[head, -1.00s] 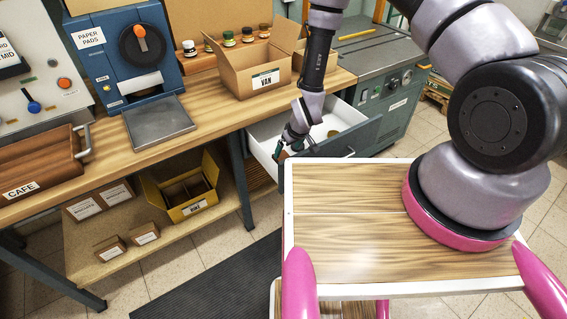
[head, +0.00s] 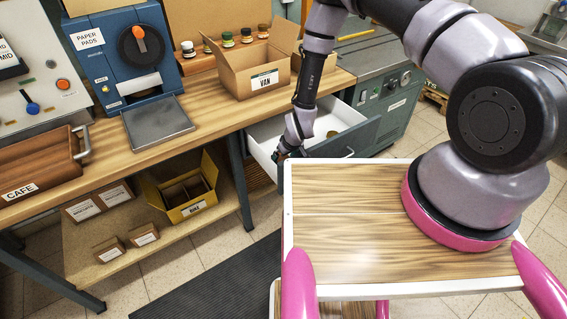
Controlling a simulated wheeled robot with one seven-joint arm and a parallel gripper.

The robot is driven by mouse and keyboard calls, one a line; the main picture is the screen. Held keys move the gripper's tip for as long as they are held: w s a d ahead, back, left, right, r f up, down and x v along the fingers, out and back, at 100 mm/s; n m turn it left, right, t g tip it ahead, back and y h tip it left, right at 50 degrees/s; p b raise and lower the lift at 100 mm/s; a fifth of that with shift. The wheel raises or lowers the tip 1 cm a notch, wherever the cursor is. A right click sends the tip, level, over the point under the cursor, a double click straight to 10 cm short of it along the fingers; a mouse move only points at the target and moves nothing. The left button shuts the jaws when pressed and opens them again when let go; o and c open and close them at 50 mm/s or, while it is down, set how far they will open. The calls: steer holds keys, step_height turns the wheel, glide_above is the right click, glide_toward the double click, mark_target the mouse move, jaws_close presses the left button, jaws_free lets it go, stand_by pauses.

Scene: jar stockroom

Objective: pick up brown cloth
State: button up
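I cannot make out a brown cloth in the head view. My gripper (head: 280,156) is low at the near left end of an open white drawer (head: 262,150), under the workbench. It is small and dark here, partly hidden by my own wrist and the drawer wall, so I cannot see whether its fingers are apart or hold anything. A small round brownish thing (head: 332,134) lies inside the drawer toward its right side; I cannot tell what it is.
An open cardboard box labelled VAN (head: 252,84) stands on the wooden workbench (head: 215,118) above the drawer. A yellow box (head: 190,210) and small cartons sit on the lower shelf. My wood-topped cart is close in front of the drawer. A dark mat (head: 220,285) covers floor to the left.

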steer(key=shift+f, duration=0.2)
stand_by(0.4)
steer(key=c, duration=1.5)
step_height(320, 180, up, 10)
steer(key=shift+r, duration=0.25)
